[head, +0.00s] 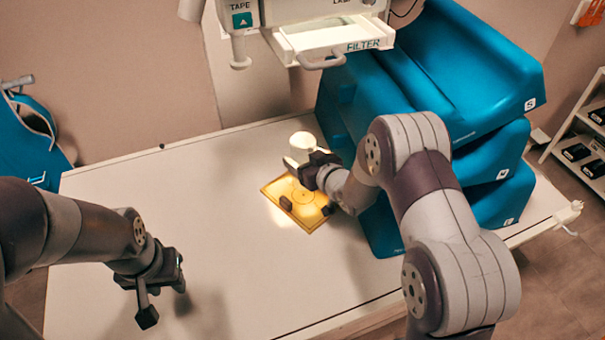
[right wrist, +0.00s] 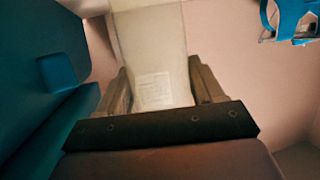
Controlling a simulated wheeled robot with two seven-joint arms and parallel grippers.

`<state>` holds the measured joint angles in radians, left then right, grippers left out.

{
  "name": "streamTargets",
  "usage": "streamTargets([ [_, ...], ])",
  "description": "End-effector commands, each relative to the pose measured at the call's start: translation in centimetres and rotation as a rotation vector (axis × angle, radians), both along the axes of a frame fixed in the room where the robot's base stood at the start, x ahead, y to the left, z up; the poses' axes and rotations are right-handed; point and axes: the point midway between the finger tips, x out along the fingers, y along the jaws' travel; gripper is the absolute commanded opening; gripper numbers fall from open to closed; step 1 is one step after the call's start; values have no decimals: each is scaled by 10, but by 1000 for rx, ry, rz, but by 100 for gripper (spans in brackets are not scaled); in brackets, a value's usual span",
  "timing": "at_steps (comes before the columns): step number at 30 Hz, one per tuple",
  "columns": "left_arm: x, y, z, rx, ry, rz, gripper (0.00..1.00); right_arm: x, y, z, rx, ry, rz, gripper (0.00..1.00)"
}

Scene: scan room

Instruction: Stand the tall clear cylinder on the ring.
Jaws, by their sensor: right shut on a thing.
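The tall clear cylinder (right wrist: 150,55) is between the fingers of my right gripper (right wrist: 155,90) in the right wrist view, with a small pale label low on it. In the head view my right gripper (head: 308,168) is shut on the cylinder (head: 302,143), which shows as a pale shape at the far edge of a yellow lit plate (head: 272,190). A ring (head: 304,197) shows on the plate. The cylinder's lower end is partly hidden, so I cannot tell its height above the plate. My left gripper (head: 164,299) is open and empty above the table's left front part.
Small dark pieces (head: 286,203) sit on the plate. Large blue stacked wedges (head: 400,90) stand on the right of the white table (head: 200,180). An overhead device with a filter drawer (head: 330,40) hangs behind. The table's left and middle are clear.

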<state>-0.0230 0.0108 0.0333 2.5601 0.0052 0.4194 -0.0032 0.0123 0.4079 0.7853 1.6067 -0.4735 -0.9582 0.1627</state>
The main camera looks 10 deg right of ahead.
Motion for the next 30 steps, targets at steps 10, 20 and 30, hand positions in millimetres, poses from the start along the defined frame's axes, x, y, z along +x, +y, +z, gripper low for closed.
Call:
streamTargets([
  [10,0,0,6,0,0,0,38,1,0,-46,0,-6,0,14],
  [20,0,0,1,0,0,0,38,0,0,-52,0,-2,-1,70],
  [30,0,0,3,0,0,0,38,0,0,-50,0,-2,-1,93],
])
